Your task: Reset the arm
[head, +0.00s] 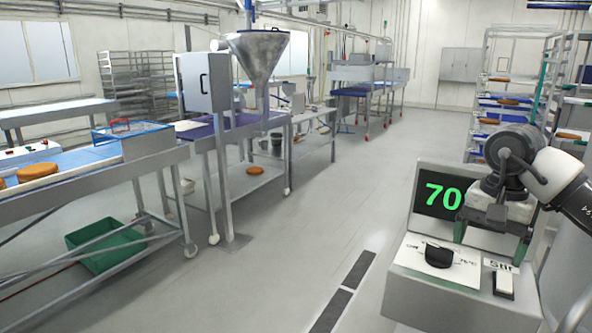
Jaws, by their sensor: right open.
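My right arm comes in from the right edge. Its gripper (491,240) points down over the front of a grey control box (433,298), with its two greenish fingertips spread apart and nothing between them. The box has a dark display (440,196) with green digits reading 70, partly covered by my gripper. A black knob (438,256) sits on the sloping panel below, left of the fingers. A pale switch (504,284) under a "Stir" label is just below the fingers. I cannot tell whether the fingers touch the panel. My left gripper is out of view.
A conveyor line (150,148) with a steel hopper (260,52) runs along the left. A green crate (105,246) lies beneath it. Round brown cakes sit on the belt and a low shelf. A rack (500,75) stands behind my arm. The middle floor (330,200) is clear.

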